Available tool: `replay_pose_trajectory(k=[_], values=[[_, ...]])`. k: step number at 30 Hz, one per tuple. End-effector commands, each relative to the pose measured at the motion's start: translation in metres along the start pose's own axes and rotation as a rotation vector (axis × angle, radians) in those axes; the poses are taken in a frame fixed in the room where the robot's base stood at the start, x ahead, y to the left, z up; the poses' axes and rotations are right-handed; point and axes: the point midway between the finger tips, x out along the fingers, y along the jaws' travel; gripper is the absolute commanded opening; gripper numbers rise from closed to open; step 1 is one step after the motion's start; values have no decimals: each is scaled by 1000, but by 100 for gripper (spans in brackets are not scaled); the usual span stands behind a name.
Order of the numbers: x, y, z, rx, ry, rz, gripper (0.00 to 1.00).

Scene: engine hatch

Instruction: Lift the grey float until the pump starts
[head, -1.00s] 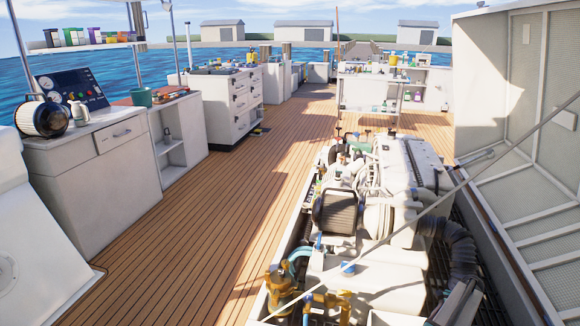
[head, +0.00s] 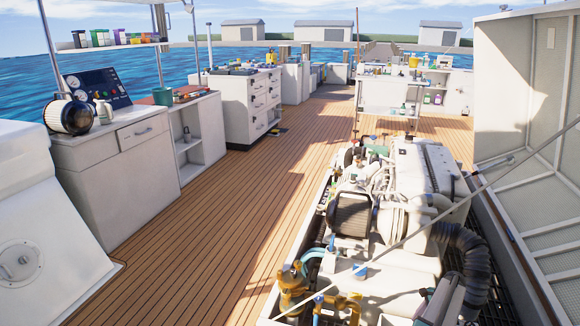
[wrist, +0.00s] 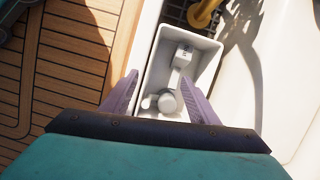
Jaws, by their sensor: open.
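In the wrist view, a pale grey float (wrist: 167,102) sits low inside a small white open-topped box (wrist: 149,73). A light grey arm (wrist: 176,77) runs from the float up to a small bracket with a dark mark near the far wall. A second small rounded pale part lies to the left of the float. My gripper (wrist: 158,82) is open, its two purple fingers on either side of the box, with the float in the gap between them. Nothing is held. I cannot tell how high the fingers are above the box. The float cannot be made out in the head view.
In the head view, the engine (head: 415,180) lies in the open hatch, with brass fittings (head: 293,285) at its near end. A raised hatch cover (head: 545,110) and a slanting rod stand at right. The planked deck (head: 225,220) to the left is clear.

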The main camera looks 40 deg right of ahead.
Motion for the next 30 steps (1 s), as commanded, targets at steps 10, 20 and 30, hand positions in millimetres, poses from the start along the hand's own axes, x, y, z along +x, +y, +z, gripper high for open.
replay_pose_trajectory(k=[10,20,30], values=[[41,-17,132,-168,-17,94,55],[80,4,248,-323,-19,190,55],[113,55,355,-496,-8,292,55]])
